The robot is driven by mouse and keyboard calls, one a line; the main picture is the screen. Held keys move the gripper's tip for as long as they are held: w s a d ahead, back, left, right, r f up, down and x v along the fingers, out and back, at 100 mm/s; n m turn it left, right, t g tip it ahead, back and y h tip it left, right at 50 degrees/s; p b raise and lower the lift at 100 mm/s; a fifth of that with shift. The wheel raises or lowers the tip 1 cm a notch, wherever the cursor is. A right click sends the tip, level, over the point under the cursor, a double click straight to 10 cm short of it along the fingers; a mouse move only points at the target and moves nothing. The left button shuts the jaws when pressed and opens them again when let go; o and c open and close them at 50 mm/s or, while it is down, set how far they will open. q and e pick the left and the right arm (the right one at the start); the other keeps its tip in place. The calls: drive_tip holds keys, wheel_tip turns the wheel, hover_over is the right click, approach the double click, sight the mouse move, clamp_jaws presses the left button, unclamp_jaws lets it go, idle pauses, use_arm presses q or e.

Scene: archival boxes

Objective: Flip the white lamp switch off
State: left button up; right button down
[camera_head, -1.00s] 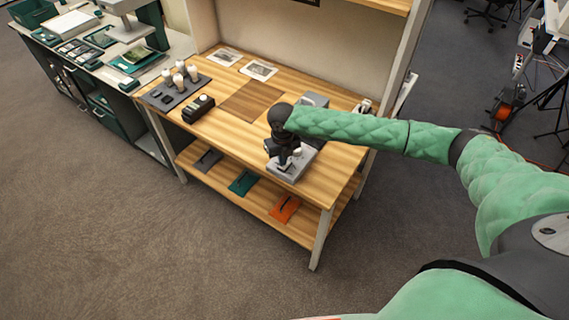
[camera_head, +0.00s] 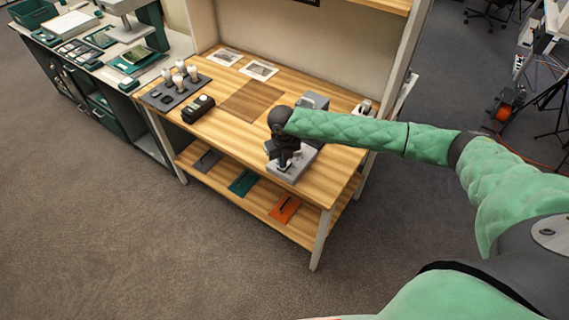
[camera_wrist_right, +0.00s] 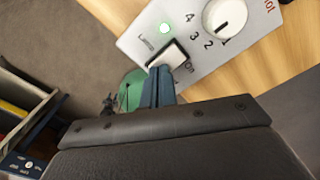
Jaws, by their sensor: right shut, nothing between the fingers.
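The white lamp switch (camera_wrist_right: 174,54) sits on a light grey control panel (camera_wrist_right: 140,42), with "on" printed beside it. A small green light (camera_wrist_right: 165,28) on the panel is lit. My right gripper (camera_wrist_right: 161,74) is shut and empty, its fingertips at the near edge of the switch; I cannot tell whether they touch. In the head view the right gripper (camera_head: 284,165) points down over the grey control box (camera_head: 300,160) at the bench's front edge, hiding the switch there. My left gripper is out of view.
A white dial (camera_wrist_right: 226,18) with numbers stands beside the switch. A grey box (camera_head: 314,101) is behind my right wrist. A black device (camera_head: 198,109) and a dark tray (camera_head: 160,97) with white-topped items are at left. The bench middle is clear.

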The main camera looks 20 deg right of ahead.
drive_tip(key=shift+f, duration=0.3)
drive_tip(key=shift+r, duration=0.15)
drive_tip(key=shift+r+p, duration=0.75)
drive_tip(key=shift+r, duration=0.05)
drive_tip(key=shift+r+p, duration=1.9)
drive_tip(key=shift+r, duration=0.7)
